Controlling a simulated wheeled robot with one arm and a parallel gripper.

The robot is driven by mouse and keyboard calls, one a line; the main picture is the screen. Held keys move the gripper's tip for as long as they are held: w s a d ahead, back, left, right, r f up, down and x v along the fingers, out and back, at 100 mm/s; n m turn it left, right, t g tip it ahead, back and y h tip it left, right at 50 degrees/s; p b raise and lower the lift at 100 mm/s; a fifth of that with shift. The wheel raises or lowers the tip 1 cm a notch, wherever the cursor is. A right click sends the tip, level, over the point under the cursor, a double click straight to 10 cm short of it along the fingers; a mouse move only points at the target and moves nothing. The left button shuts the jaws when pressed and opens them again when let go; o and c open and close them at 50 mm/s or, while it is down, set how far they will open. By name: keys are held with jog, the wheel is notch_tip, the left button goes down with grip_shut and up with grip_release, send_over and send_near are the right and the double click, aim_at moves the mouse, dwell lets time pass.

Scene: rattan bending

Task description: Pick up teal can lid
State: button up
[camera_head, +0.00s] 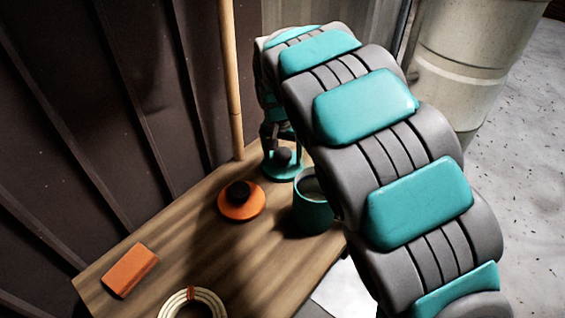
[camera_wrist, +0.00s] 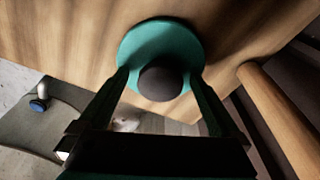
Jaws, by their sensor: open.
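The teal can lid (camera_head: 278,171) is a flat disc with a dark round knob, lying on the wooden table near its far edge. In the wrist view the teal can lid (camera_wrist: 133,43) lies ahead, with its dark knob (camera_wrist: 160,83) between my fingers. My gripper (camera_wrist: 161,78) is open, one finger on each side of the knob. Whether the fingers touch the knob cannot be told. In the head view my gripper (camera_head: 281,140) is directly above the lid, partly hidden by my arm. A teal can (camera_head: 313,214) without a lid stands just in front, partly behind my arm.
An orange lid (camera_head: 240,207) with a dark knob lies left of the can. An orange block (camera_head: 130,270) and a cream coil (camera_head: 178,300) lie nearer. A wooden pole (camera_head: 231,85) rises behind the table beside the dark wall. The table's left middle (camera_head: 175,220) is clear.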

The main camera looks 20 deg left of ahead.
jog(key=c, duration=1.5)
